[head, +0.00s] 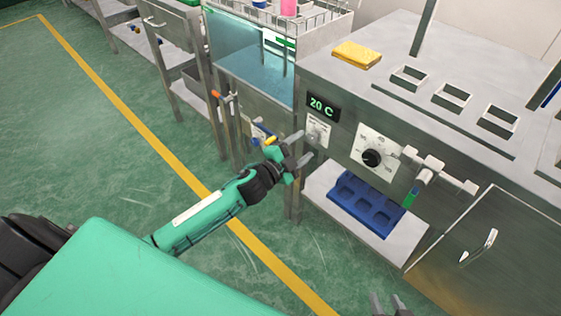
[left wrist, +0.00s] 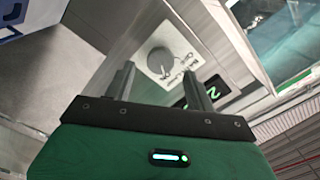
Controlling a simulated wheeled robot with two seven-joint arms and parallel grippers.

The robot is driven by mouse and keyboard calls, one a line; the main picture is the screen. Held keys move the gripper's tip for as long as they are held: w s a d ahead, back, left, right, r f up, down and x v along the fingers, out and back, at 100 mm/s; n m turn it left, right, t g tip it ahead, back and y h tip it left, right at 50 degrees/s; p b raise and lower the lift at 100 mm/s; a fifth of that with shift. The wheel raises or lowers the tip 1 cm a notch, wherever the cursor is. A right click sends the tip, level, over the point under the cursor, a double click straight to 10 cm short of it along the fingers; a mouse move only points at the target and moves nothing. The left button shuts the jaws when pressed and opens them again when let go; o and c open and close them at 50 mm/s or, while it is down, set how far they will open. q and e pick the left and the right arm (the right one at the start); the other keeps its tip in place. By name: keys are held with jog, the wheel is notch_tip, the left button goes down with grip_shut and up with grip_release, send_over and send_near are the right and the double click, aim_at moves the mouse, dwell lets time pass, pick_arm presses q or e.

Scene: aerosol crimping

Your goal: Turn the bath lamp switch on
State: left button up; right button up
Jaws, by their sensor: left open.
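The bath lamp switch is a small grey rotary knob on a pale plate (head: 318,130), below the "20 C" display on the steel front panel. In the left wrist view, the round knob (left wrist: 162,62) lies ahead, between the fingertips in the picture; its plate's lettering is too blurred to read fully. My left gripper (head: 300,148) is open and empty, just in front of and slightly below-left of the switch in the head view. It appears apart from the knob. My right gripper (head: 387,304) shows only its two separated fingertips at the bottom edge.
The "20 C" display (head: 322,107) and a large black dial (head: 372,158) are near the switch. A blue tray (head: 365,205) sits on the shelf below. The water bath (head: 248,62) stands left; a yellow block (head: 357,55) lies on top.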

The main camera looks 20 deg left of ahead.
pick_arm(q)
jog(key=v, duration=0.9)
jog(key=shift+s, duration=0.3)
pick_arm(e)
jog(key=shift+d+r+g, duration=0.25)
jog(key=shift+d+g, duration=0.05)
jog(key=shift+d, duration=0.35)
jog(key=shift+s+f, duration=0.15)
jog(key=shift+f, duration=0.1)
